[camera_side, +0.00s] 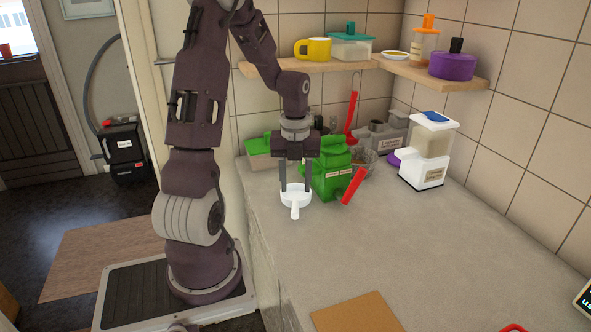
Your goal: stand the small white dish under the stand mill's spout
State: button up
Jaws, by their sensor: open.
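The small white dish (296,202) has a short handle pointing toward the camera and sits on the grey counter near its left edge. My gripper (296,190) is open and points down, with one finger at each side of the dish. Whether the fingers touch it, I cannot tell. A green machine (330,170) with a red lever stands just right of the dish. A white machine (428,150) with a clear hopper, a blue top and a part jutting left stands further right by the wall. Which one is the stand mill is not clear; the labels are too small to read.
A green-lidded box (259,146) and a grey appliance (388,134) stand at the back. A wooden shelf (310,66) with a mug and containers hangs above. A brown board (356,313) lies at the front. The middle of the counter is clear.

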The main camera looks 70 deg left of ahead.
aim_at(296, 202)
notch_tip(296, 202, up, 7)
jog(key=d+r+n+t+y, duration=0.1)
jog(key=d+r+n, duration=0.5)
jog(key=d, duration=0.4)
jog(key=s+d+r+n+t, duration=0.1)
jog(key=s+d+n+t, duration=0.1)
jog(key=s+d+n, duration=0.2)
jog(key=s+d+r+n+t+h, duration=0.1)
jog(key=s+d+n, duration=0.4)
jog(key=d+n, duration=0.6)
jog(key=shift+s+r+n+t, duration=0.15)
jog(key=shift+r+n+t, duration=0.45)
jog(key=shift+t, duration=0.2)
